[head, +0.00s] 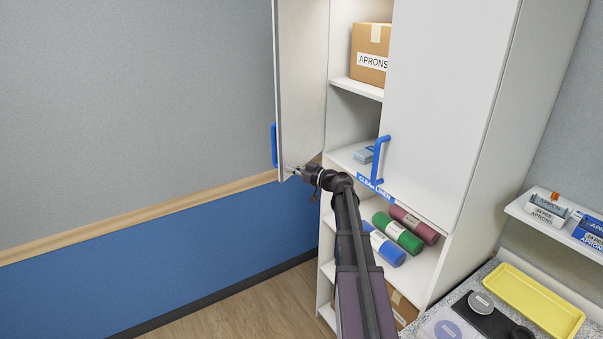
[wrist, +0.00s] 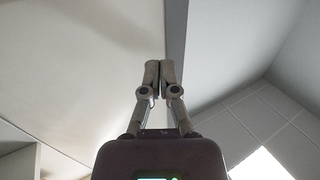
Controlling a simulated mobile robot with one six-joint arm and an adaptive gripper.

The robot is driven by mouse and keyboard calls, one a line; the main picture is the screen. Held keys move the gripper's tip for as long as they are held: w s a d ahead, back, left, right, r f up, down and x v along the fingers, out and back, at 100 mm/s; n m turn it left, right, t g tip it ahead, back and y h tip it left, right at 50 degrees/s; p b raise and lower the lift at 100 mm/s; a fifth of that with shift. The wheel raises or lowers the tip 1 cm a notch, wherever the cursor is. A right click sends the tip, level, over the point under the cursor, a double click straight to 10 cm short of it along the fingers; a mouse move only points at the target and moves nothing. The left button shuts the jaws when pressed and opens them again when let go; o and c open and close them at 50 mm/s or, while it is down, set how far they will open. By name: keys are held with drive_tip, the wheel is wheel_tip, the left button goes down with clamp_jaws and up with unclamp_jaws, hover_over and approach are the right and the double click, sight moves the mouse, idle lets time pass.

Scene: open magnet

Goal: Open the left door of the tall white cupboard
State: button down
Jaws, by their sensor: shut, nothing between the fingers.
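The tall white cupboard (head: 490,150) stands in the middle of the head view. Its left door (head: 302,85) stands wide open, swung out to the left, with its inner face and the shelves showing. The left door's blue handle (head: 274,145) is on the far side of its outer edge. My gripper (head: 291,170) is shut and empty, at the lower inner face of the left door near its free edge. In the wrist view my closed fingertips (wrist: 160,75) lie in front of the pale door panel (wrist: 75,60) near its edge. I cannot tell whether they touch it.
The right door (head: 450,90) is shut, with a blue handle (head: 380,160). An aprons box (head: 371,55) and rolls (head: 404,231) sit on the shelves. A counter with a yellow tray (head: 540,300) is at the lower right. Floor (head: 240,310) is clear at the left.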

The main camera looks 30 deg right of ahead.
drive_tip(key=shift+w+a, duration=0.3)
drive_tip(key=shift+w, duration=0.25)
drive_tip(key=shift+w, duration=0.1)
